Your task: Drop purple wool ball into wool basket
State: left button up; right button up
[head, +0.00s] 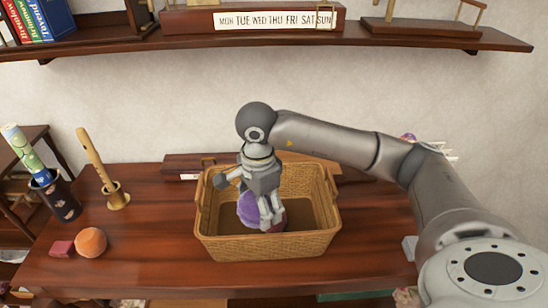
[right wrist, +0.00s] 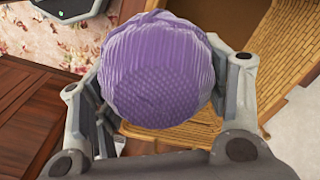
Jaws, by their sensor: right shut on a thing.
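The purple wool ball (head: 248,208) is held in my right gripper (head: 258,212), over the opening of the wicker wool basket (head: 270,245). In the head view the ball appears within the basket's outline, partly hidden by the gripper fingers. I cannot tell whether it touches the basket floor. In the right wrist view the ball (right wrist: 155,70) sits between the two fingers (right wrist: 160,85), with the basket's woven wall (right wrist: 185,135) behind it. A pinkish thing shows beside the gripper in the basket, too hidden to identify. My left gripper is not in view.
The basket stands on a dark red wooden table (head: 140,235). A shelf (head: 280,40) crosses above.

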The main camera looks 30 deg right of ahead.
jog(key=w+d+r+m+p, duration=0.2)
jog(key=w+d+m, duration=0.15)
jog(key=m, duration=0.65)
jog(key=w+d+r+m+p, duration=0.25)
jog(key=d+m, duration=0.25)
jog(key=m, duration=0.4)
pick_arm(q)
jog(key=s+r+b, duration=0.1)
jog(key=b, duration=0.3)
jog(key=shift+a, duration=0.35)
pick_arm(e)
notch_tip(320, 180, down, 7)
jog(key=shift+a+r+m, duration=0.15)
jog(key=shift+m, duration=0.15)
jog(key=shift+s, duration=0.1)
jog(key=o, duration=1.1)
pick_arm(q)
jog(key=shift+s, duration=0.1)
pick_arm(e)
jog(key=shift+r, duration=0.15)
notch_tip(320, 180, up, 12)
jog(key=shift+f, duration=0.1)
